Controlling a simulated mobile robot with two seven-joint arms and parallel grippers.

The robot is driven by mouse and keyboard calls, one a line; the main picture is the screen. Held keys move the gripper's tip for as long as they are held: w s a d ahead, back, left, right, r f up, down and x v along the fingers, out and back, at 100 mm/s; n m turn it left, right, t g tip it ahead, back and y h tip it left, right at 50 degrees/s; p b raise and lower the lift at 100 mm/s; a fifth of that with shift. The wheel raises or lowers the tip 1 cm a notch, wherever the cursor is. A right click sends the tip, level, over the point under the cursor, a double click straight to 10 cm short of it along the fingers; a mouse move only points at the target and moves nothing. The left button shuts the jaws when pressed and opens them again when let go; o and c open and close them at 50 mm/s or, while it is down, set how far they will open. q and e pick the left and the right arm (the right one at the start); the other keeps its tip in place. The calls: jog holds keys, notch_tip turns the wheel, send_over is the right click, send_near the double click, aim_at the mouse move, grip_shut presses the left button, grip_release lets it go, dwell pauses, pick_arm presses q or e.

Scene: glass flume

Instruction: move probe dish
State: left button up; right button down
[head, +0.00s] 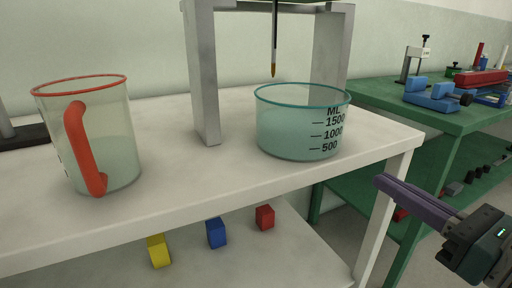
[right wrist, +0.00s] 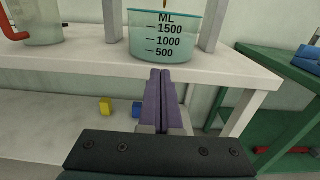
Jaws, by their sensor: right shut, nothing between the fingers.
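A clear dish (head: 302,125) with a teal rim and black ML marks stands on the white table (head: 228,170), near its right end. A thin probe (head: 274,45) with an orange tip hangs from a grey frame (head: 205,75) just above and behind the dish. The dish also shows at the top of the right wrist view (right wrist: 165,38). My right gripper (head: 380,180) is shut and empty, in front of the table's right corner and apart from the dish. Its purple fingers (right wrist: 160,75) lie together, pointing toward the dish. My left gripper is not in view.
A clear jug (head: 110,145) with a red rim and handle stands at the table's left. Yellow (head: 158,250), blue (head: 216,232) and red (head: 265,217) blocks lie on the lower shelf. A green bench (head: 440,112) with a blue vise (head: 432,95) stands at the right.

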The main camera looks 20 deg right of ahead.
aim_at(324, 147)
jog(key=w, duration=0.7)
jog(key=w+a, duration=0.1)
jog(key=w, duration=0.2)
jog(key=shift+w, duration=0.35)
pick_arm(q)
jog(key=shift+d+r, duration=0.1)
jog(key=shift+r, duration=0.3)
pick_arm(e)
jog(key=shift+w, duration=0.25)
jog(key=w+b, duration=0.1)
jog(key=w, duration=0.1)
jog(key=w+b, duration=0.1)
jog(key=w, duration=0.2)
jog(key=shift+w+a+f+b, duration=0.2)
jog(key=shift+b, duration=0.2)
jog(key=w, duration=0.3)
jog(key=shift+w+a+r+b, duration=0.15)
jog(key=shift+w+r+b, duration=0.1)
jog(key=shift+w+b, duration=0.1)
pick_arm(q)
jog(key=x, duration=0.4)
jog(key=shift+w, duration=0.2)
pick_arm(e)
jog(key=shift+s, duration=0.15)
